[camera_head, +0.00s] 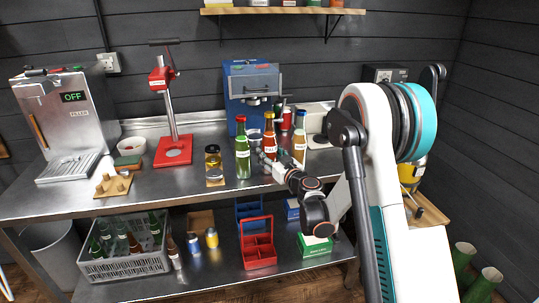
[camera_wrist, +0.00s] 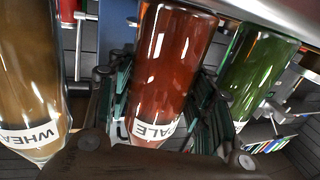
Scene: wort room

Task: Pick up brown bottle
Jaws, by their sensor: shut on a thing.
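The brown bottle (camera_head: 269,143) stands upright at the bench's middle, with a white label. In the wrist view the bottle (camera_wrist: 168,65) is reddish brown, its label partly reading "ALE". My gripper (camera_head: 272,160) is at its near side, and in the wrist view the fingers (camera_wrist: 165,100) lie on both sides of it, shut on it. I cannot tell whether its base is clear of the bench. A green bottle (camera_head: 243,158) is to its left, and a tan bottle (camera_head: 299,148) to its right; its label partly reads "WHEA" in the wrist view (camera_wrist: 28,80).
A jar (camera_head: 213,163), a red bottle capper (camera_head: 173,155) and a steel filler (camera_head: 68,125) stand left on the bench (camera_head: 140,190). A blue machine (camera_head: 250,88) is behind the bottles. A grey crate (camera_head: 128,266) of bottles and a red carrier (camera_head: 259,247) sit on the lower shelf.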

